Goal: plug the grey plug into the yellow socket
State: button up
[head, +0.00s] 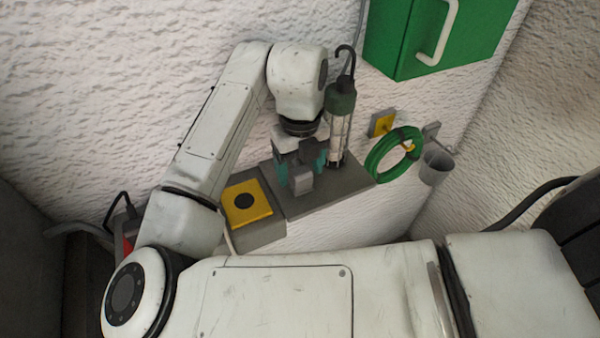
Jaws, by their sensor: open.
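The yellow socket (262,208) is a yellow plate with a dark round hole, on a grey box left of the grey shelf. The grey plug (301,183) is a small grey block above the shelf, to the right of the socket and apart from it. My gripper (302,172) points down at the plug, with its teal fingers apart on either side of it. The gripper's body hides part of the plug's top. I cannot tell whether the fingers touch it.
A caged work lamp (339,125) with a hook stands close right of my gripper. The grey shelf (335,193) has bare room in front. Further right are a green hose coil (384,165), a grey cup (435,167) and a green cabinet (400,40) on the wall.

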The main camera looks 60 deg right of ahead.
jog(key=shift+f, duration=1.25)
jog(key=c, duration=1)
jog(key=shift+r, duration=0.15)
jog(key=shift+r, duration=0.55)
jog(key=shift+s+a+r+b, duration=0.55)
jog(key=shift+s+a+r, duration=0.2)
jog(key=shift+a+r, duration=1.35)
jog(key=shift+s+a+r+b, duration=0.65)
jog(key=shift+a+r, duration=1.15)
jog(key=shift+a, duration=0.55)
jog(key=shift+s+a+r+b, duration=0.45)
jog(key=shift+s+a+r, duration=0.35)
jog(key=shift+a+r, duration=1.3)
